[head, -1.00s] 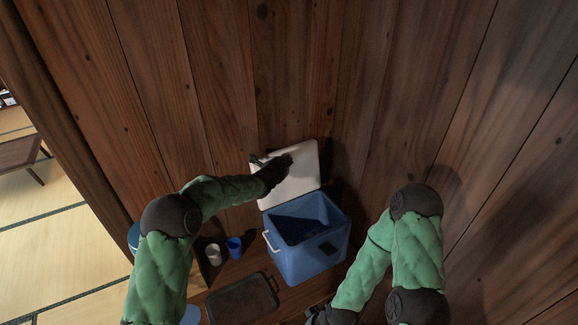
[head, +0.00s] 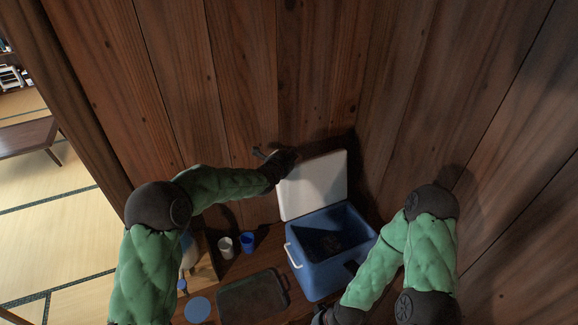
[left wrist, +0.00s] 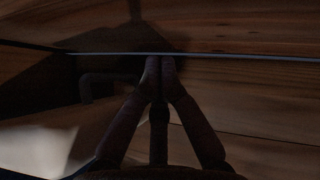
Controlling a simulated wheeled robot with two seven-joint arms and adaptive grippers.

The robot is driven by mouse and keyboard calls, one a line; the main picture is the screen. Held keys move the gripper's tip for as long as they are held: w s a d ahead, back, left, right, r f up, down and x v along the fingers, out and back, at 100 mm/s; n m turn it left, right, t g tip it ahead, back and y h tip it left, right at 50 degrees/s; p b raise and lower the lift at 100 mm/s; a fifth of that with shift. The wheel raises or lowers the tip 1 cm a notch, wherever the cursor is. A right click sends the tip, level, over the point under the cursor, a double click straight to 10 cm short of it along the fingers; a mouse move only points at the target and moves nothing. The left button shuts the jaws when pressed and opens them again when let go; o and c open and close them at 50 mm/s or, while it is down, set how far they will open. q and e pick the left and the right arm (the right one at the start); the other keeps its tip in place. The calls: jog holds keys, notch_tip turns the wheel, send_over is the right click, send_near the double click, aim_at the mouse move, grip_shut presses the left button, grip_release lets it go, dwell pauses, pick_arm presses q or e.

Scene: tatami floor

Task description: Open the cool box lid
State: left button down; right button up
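The blue cool box (head: 322,275) stands against the wooden wall with its white lid (head: 316,184) raised upright behind it. The inside of the box is in view and dark. My left gripper (head: 262,153) is at the upper left corner of the lid, by the wall; whether it touches the lid cannot be told.
A white cup (head: 226,248) and a blue cup (head: 247,243) stand left of the box. A dark tray (head: 252,297) lies in front of them, with a blue disc (head: 197,309) beside it. Wooden walls close off the back and right. Tatami floor (head: 50,230) is open at left.

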pick_arm(q)
jog(key=s+a+r, duration=0.1)
jog(key=s+r, duration=0.1)
jog(key=s, duration=0.7)
pick_arm(e)
jog(key=shift+s+d, duration=0.25)
jog(key=shift+s, duration=0.05)
pick_arm(q)
jog(key=shift+a, duration=0.1)
